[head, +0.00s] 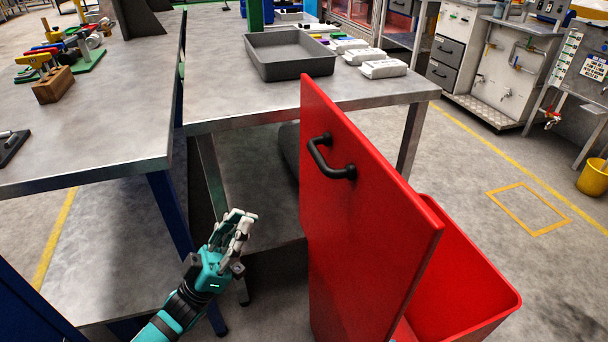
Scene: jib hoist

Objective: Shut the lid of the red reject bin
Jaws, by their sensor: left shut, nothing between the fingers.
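The red reject bin (468,290) stands on the floor at the lower right, its inside partly in view. Its red lid (365,240) stands raised, close to upright, on the bin's left side. A black handle (330,160) sits on the lid's left-facing side near the top. My left gripper (246,222) is at the lower middle, shut and empty. It is left of the lid and lower in the picture than the handle, apart from both. My right gripper is not in view. The bin's lower part is cut off by the frame.
Behind the lid a metal table (225,99) bears a grey tray (290,55) and white packages (383,69). Another workbench (120,130) with tools and a wooden block (53,85) is at the left. Open floor lies right of the bin, with a yellow bucket (592,178) farther off.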

